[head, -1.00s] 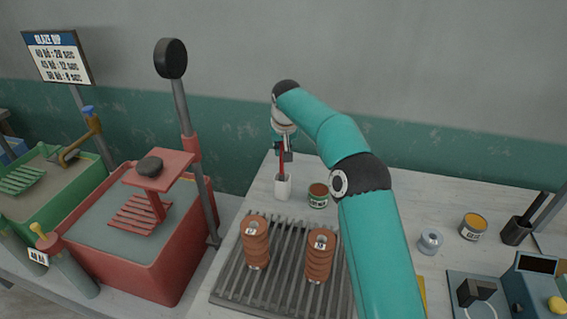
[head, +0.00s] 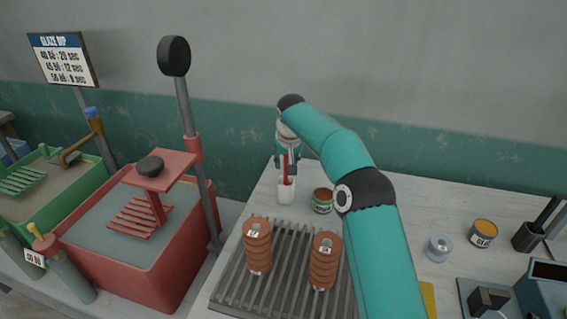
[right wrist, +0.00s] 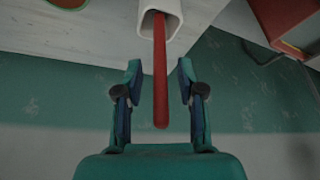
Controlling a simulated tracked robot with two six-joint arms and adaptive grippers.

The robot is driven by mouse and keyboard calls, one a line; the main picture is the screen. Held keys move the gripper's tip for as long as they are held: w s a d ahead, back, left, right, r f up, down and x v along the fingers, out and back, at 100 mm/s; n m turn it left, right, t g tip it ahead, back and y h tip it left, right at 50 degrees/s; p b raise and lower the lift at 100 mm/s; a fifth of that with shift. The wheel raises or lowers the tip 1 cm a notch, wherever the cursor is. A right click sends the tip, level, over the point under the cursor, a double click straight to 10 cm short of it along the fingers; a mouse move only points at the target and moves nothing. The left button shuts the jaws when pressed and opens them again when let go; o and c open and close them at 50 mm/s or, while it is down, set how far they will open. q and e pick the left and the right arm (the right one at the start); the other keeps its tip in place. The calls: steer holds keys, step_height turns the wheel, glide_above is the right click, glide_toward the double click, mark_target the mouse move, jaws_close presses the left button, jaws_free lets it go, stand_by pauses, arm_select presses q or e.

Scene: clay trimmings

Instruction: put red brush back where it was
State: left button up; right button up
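The red brush (head: 285,172) stands in a white square cup (head: 286,191) at the back of the table, with its red handle sticking up out of the cup. My right gripper (head: 289,160) is at the handle in the head view. In the right wrist view, the gripper (right wrist: 160,92) is open, with one finger on each side of the red handle (right wrist: 160,75) and a clear gap to both. The handle's lower end goes into the mouth of the white cup (right wrist: 172,16); the bristles are not seen. My left gripper is not in view.
A brown-topped can (head: 322,201) stands right of the cup. A slatted rack (head: 290,262) with two stacks of brown rings lies in front. A red basin (head: 125,262) with a post stands left. A dark pot (head: 526,238) with dark sticks stands far right.

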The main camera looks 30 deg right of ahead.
steer(key=shift+r, duration=0.1)
steer(key=v, duration=1.2)
steer(key=shift+w, duration=0.1)
